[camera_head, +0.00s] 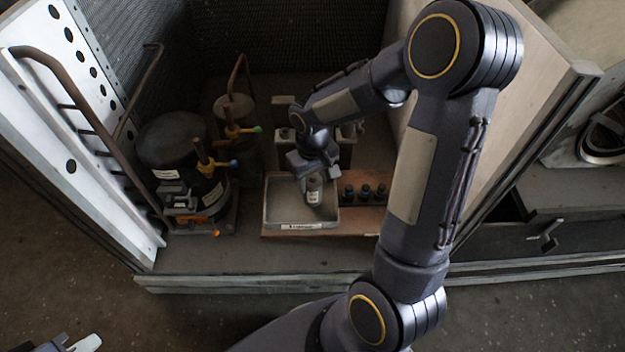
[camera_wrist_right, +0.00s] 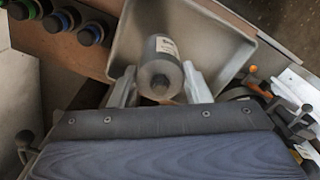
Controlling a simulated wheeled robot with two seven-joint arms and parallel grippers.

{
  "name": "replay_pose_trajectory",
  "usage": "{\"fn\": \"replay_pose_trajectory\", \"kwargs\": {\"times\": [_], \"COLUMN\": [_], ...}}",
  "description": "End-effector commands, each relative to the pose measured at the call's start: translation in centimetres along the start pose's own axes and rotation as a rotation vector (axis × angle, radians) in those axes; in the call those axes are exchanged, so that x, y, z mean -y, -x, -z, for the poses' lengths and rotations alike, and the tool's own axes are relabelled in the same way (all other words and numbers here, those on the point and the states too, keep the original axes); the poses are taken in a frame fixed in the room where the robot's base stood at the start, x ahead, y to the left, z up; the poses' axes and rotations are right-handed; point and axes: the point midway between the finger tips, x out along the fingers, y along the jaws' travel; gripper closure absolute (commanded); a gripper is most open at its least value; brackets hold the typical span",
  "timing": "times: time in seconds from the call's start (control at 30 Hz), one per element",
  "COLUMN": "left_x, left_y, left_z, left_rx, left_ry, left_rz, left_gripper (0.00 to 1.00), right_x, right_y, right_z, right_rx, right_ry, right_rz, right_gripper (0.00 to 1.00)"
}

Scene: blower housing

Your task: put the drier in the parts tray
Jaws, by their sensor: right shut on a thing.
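The drier is a small grey cylinder (camera_head: 314,194) with a white label, and it also shows in the wrist view (camera_wrist_right: 160,68). My right gripper (camera_head: 311,178) is shut on it, one finger on each side in the wrist view (camera_wrist_right: 161,86). The drier is within the walls of the grey parts tray (camera_head: 273,208), which shows behind it in the wrist view (camera_wrist_right: 220,40). I cannot tell whether it touches the tray floor. My left gripper (camera_head: 77,345) is at the bottom left corner, partly cut off and far from the tray; its opening is unclear.
Several dark capped fittings (camera_head: 365,193) stand on a brown board right of the tray. A black compressor (camera_head: 178,150) with pipes and valves stands to the left. A white perforated panel (camera_head: 75,130) and a pale wall (camera_head: 545,60) flank the housing. Its front floor is clear.

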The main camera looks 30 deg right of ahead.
Motion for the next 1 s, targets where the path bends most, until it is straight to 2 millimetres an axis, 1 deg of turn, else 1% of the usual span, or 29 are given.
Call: {"fn": "replay_pose_trajectory", "kwargs": {"times": [0.17,0.3,0.33,0.5,0.77,0.87,0.97,1.0], "left_x": [0.0,0.1,0.1,0.1,0.0,-0.1,-0.4,-0.5], "left_y": [0.1,-0.2,-0.2,-0.1,-0.1,0.3,0.8,1.1], "left_z": [0.1,-0.1,-0.1,-0.1,0.0,0.2,0.4,0.6], "left_rx": [0.000,0.000,0.000,0.000,0.000,0.000,0.000,0.000], "left_ry": [0.000,0.000,0.000,0.000,0.000,0.000,0.000,0.000], "left_rz": [0.000,0.000,0.000,0.000,0.000,0.000,0.000,0.000], "left_gripper": [1.00,1.00,1.00,1.00,1.00,1.00,1.00,1.00], "right_x": [0.0,0.0,0.0,0.0,0.0,0.0,0.0,0.0], "right_y": [0.2,-0.3,-0.3,-0.2,-0.1,0.6,2.2,3.0], "right_z": [0.1,0.0,0.0,0.0,0.0,0.1,0.1,0.1], "right_rx": [-0.002,-0.002,-0.001,-0.001,-0.001,-0.003,-0.005,-0.007], "right_ry": [-0.001,-0.001,-0.001,-0.001,-0.001,-0.001,-0.002,-0.002], "right_rz": [0.000,0.000,0.000,0.000,0.000,0.000,0.000,0.000], "right_gripper": [0.89,0.89,0.56,0.35,0.35,0.35,0.35,0.35]}}
